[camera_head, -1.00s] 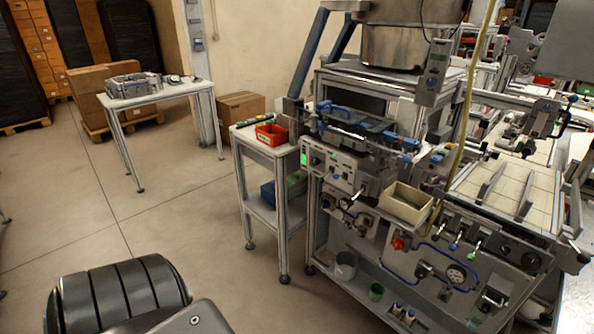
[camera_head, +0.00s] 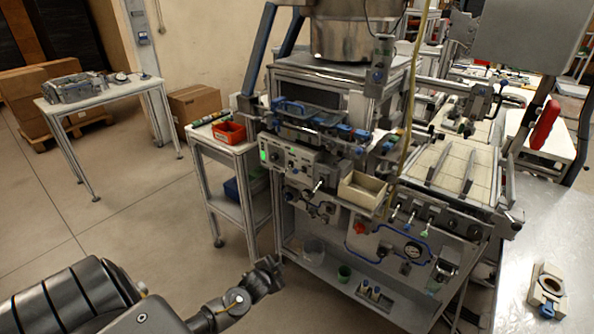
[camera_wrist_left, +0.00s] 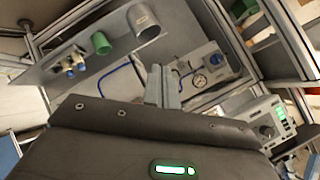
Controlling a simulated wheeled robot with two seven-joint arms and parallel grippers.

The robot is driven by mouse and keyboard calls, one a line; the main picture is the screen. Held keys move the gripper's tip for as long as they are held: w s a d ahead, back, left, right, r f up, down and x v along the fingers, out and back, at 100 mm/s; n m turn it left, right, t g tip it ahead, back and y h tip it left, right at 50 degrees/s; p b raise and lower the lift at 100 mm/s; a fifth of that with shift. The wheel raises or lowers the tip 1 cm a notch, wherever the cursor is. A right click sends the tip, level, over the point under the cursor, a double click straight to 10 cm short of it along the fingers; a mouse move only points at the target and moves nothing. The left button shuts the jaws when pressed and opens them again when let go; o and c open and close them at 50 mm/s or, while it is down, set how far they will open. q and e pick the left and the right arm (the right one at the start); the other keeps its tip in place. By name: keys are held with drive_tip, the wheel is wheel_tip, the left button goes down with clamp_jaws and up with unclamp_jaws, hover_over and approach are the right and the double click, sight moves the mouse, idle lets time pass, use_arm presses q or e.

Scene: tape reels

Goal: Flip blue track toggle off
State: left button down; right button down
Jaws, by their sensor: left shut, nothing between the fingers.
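The machine's front panel (camera_head: 380,245) carries a short row of small toggles below the tiled track. A toggle with a blue tip (camera_head: 409,219) stands in this row, between a pale one and a green one (camera_head: 424,233); its exact tilt is too small to tell. My left gripper (camera_head: 268,272) is low in front of the machine, left of the toggles and apart from them. In the left wrist view its fingers (camera_wrist_left: 162,86) are shut and empty, with the lower panel beyond. The toggles cannot be made out in that view. My right gripper is not in view.
A cream bin (camera_head: 362,191) juts from the machine left of the toggles. A red knob (camera_head: 360,228), blue tubing and a gauge (camera_head: 412,250) sit below. A metal table (camera_head: 515,280) is at right.

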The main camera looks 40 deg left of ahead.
sight(299, 170)
use_arm(q)
drive_tip(key=w+r+m+t+p, duration=0.1)
drive_tip(key=w+r+t, duration=0.1)
drive_tip(key=r, duration=1.4)
drive_tip(key=w+r+m+t, duration=0.1)
drive_tip(key=w+r+t, duration=0.2)
drive_tip(key=r, duration=1.3)
drive_tip(key=shift+w+d+r+m+t+p, duration=0.3)
drive_tip(key=shift+w+d+p, duration=0.1)
drive_tip(key=shift+w, duration=0.45)
drive_tip(key=shift+w, duration=0.15)
drive_tip(key=w+a+f+p, duration=0.4)
drive_tip(key=w+a, duration=0.1)
drive_tip(key=w, duration=0.4)
drive_tip(key=shift+w+a, duration=0.15)
drive_tip(key=shift+a, duration=0.1)
